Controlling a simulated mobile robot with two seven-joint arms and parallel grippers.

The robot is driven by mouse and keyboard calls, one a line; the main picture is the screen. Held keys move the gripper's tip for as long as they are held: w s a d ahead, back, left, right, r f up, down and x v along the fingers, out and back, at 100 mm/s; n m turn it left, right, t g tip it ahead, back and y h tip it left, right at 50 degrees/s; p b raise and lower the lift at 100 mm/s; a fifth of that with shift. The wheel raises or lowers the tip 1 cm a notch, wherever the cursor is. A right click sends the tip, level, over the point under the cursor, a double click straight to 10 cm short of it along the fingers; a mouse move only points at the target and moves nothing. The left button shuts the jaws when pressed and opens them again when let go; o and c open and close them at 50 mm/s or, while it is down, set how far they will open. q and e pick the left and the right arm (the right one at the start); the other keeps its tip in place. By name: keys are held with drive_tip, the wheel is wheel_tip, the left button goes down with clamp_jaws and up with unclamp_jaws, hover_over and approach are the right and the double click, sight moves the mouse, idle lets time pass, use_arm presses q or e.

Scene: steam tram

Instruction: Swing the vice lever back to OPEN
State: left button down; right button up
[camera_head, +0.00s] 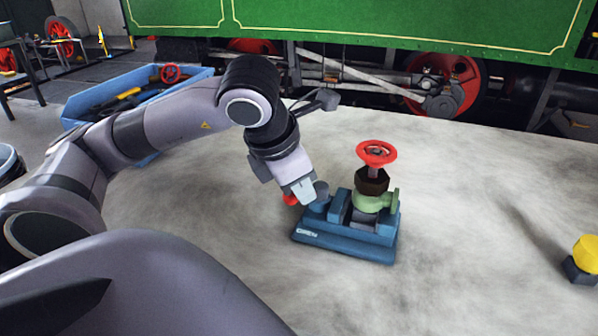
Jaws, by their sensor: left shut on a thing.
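The blue vice (345,247) stands on the pale worktop, with the word OPEN (307,233) on its front left corner. A green valve body (368,202) with a dark hex part and a red handwheel (376,153) sits upright in the vice. The red knob (290,199) of the vice lever shows at the vice's left side. My left gripper (304,192) reaches down over the lever from above and is shut on it. The gripper hides most of the lever, so its exact angle is hard to tell. My right gripper is out of view.
A blue crate (76,112) with tools and a red wheel stands behind my left arm. A yellow-topped dark piece (583,256) is at the right edge. The green steam tram (400,20) runs along the back.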

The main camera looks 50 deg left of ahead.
use_arm(q)
drive_tip(key=shift+s+d+f+n+y, duration=0.15)
drive_tip(key=shift+s+f+n+y, duration=0.15)
drive_tip(key=shift+n, duration=0.1)
drive_tip(key=c, duration=1.1)
unclamp_jaws()
drive_tip(key=shift+r, duration=0.1)
drive_tip(key=shift+r, duration=0.1)
drive_tip(key=shift+r, duration=0.2)
drive_tip(key=p+v, duration=0.1)
drive_tip(key=v, duration=0.5)
drive_tip(key=shift+s+r+p, duration=0.2)
drive_tip(key=shift+r+p, duration=0.1)
drive_tip(key=shift+p, duration=0.1)
drive_tip(key=shift+r, duration=0.1)
